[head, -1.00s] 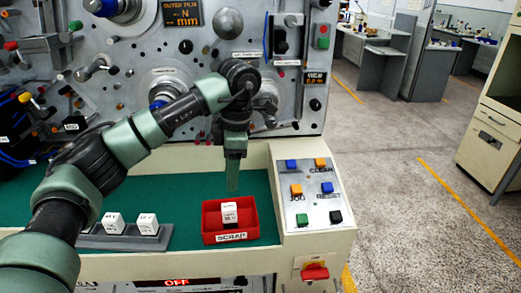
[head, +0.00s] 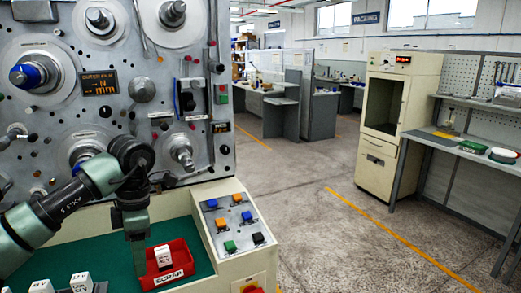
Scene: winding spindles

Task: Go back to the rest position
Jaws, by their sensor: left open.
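My left gripper (head: 139,258) points straight down at the left side of the red SCRAP bin (head: 178,277). It is open, though the gap between its fingers is hard to make out from here. A white printed block (head: 163,257) sits in the bin, just right of the fingers and apart from them as far as I can see. More white blocks (head: 81,283) stand at the lower left, partly cut off by the picture edge. My right gripper is not in view.
The winding machine's panel (head: 150,110) with spindles and knobs rises close behind my left arm. A button box (head: 236,222) stands right of the bin. Open floor (head: 330,235) lies to the right, with a cream cabinet (head: 380,130) and a workbench (head: 480,150) beyond.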

